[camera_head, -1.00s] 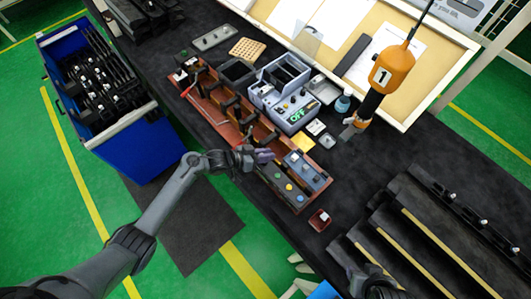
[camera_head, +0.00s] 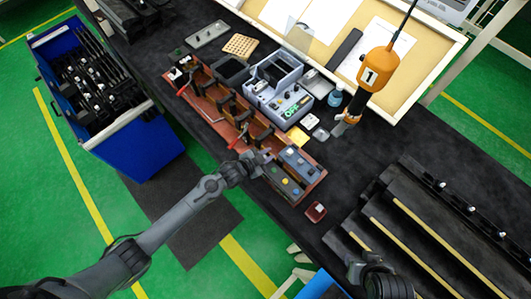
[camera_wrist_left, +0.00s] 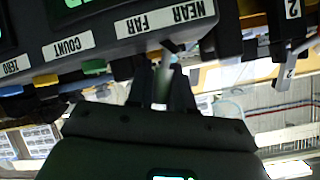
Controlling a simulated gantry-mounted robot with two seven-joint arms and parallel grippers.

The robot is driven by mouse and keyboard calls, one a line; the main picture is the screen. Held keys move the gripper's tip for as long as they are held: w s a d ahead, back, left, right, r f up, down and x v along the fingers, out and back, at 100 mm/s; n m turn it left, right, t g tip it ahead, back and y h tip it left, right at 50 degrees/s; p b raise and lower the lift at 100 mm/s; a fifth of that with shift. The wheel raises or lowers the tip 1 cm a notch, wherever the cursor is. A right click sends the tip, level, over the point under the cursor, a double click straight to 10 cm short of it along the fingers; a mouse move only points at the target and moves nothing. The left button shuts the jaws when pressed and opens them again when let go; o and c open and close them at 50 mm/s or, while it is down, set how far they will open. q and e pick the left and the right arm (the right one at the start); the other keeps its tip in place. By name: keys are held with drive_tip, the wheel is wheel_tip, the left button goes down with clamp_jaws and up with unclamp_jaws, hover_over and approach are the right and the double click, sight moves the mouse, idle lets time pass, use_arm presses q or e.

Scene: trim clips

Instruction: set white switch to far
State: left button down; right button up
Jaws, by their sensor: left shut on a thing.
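In the left wrist view, a dark control box (camera_wrist_left: 110,30) appears upside down, with a NEAR and FAR label (camera_wrist_left: 165,18). A small pale switch lever (camera_wrist_left: 172,46) sticks out beside this label. My left gripper (camera_wrist_left: 163,88) has its dark fingers close together at the lever, shut on it; the fingers partly hide the contact. In the head view my left gripper (camera_head: 262,158) is at the left end of the dark box with coloured buttons (camera_head: 283,181). My right gripper (camera_head: 380,283) is at the bottom edge, and its fingers are not clear.
The box stands in a reddish-brown tray (camera_head: 312,192) beside a blue-grey box (camera_head: 301,165). A grey device with a green OFF display (camera_head: 291,110) is behind. An orange hanging tool (camera_head: 378,68) and black stepped racks (camera_head: 410,235) are to the right. A small red box (camera_head: 316,211) is in front.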

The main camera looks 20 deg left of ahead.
use_arm(q)
drive_tip(key=shift+s+d+m, duration=0.1)
drive_tip(key=shift+m, duration=0.2)
drive_tip(key=shift+f, duration=0.1)
drive_tip(key=c, duration=1.1)
unclamp_jaws()
